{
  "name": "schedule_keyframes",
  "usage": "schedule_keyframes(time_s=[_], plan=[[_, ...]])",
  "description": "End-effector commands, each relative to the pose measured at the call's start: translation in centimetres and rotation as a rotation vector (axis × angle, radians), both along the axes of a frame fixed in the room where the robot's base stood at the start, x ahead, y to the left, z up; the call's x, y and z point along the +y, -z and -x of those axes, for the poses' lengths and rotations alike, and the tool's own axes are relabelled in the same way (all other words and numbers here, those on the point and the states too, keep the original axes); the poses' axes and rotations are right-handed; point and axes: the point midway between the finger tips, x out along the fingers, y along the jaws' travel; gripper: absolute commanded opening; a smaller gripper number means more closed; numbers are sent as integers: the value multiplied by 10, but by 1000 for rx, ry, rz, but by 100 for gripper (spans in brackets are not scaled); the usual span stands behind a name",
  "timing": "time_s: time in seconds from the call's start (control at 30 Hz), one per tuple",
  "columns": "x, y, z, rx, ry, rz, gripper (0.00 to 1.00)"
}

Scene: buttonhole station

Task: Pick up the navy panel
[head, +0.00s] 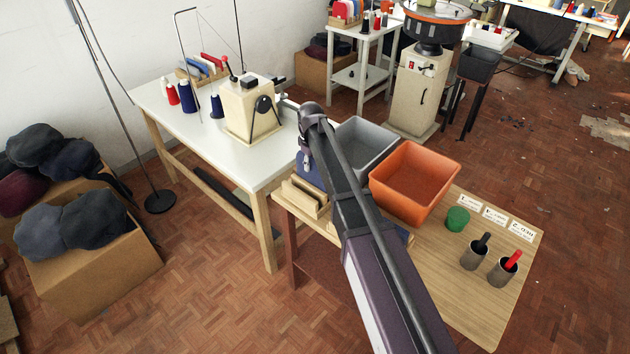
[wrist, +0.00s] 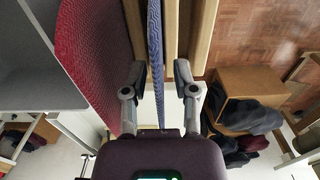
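The navy panel (wrist: 155,45) shows edge-on in the wrist view as a thin blue strip, running from the top edge down between my fingers. In the head view a blue piece (head: 313,176) shows beside my arm, above the wooden rack (head: 302,200). My gripper (wrist: 159,72) is open, with one finger on each side of the navy panel and a visible gap on both sides. My forearm hides much of the rack and the fingertips in the head view.
A red panel (wrist: 92,50) stands close to the left finger. Wooden slats (wrist: 190,30) are close to the right finger. A grey bin (head: 366,143) and an orange bin (head: 414,178) stand right of the rack. A sewing machine (head: 250,110) is on the white table (head: 180,125).

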Motion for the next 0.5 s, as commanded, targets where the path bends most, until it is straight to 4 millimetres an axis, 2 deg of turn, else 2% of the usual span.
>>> schedule_keyframes(time_s=[0.03, 0.07, 0.1, 0.5], plan=[[0, 0, 0, 0, 0, 0, 10], [0, 0, 0, 0, 0, 0, 1], [0, 0, 0, 0, 0, 0, 0], [0, 0, 0, 0, -1, 0, 0]])
